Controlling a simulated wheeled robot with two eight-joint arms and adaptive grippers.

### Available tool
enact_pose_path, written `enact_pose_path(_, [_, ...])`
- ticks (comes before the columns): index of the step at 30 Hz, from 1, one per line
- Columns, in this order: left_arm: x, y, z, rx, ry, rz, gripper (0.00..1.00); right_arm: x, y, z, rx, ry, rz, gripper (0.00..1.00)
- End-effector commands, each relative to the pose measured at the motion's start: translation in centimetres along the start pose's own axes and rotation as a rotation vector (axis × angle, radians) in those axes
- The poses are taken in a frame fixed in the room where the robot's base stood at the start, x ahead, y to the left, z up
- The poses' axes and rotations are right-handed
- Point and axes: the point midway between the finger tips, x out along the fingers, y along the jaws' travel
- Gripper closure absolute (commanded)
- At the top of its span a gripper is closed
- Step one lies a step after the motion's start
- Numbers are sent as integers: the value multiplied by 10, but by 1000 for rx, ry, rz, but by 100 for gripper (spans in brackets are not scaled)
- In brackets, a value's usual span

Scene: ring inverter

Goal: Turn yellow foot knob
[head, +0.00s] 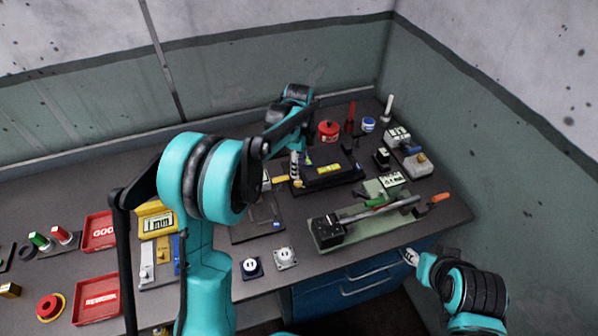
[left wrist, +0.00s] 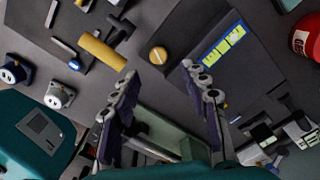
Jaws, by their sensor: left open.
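No contact shows, and the fingers hold nothing. In the head view the left gripper (head: 297,168) points down over the dark device with a yellow label (head: 328,169).
A yellow cylinder (left wrist: 103,50) lies left of the knob in the left wrist view. A green fixture with a long rod (head: 365,215) lies to the right in the head view. A red round container (head: 329,130) stands behind. Two sockets (head: 286,257) sit near the front edge.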

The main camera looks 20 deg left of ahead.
Motion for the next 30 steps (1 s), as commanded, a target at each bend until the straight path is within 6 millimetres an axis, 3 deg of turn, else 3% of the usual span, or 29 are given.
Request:
enact_pose_path(13, [-8, 0, 2, -2, -4, 0, 54, -2, 0, -1, 0, 0, 0, 60])
enact_pose_path(19, [-33, 2, 3, -26, 2, -7, 54, -22, 0, -16, 0, 0, 0, 60])
enact_pose_path(30, [0, 28, 17, -864, 281, -190, 54, -19, 0, -14, 0, 0, 0, 60])
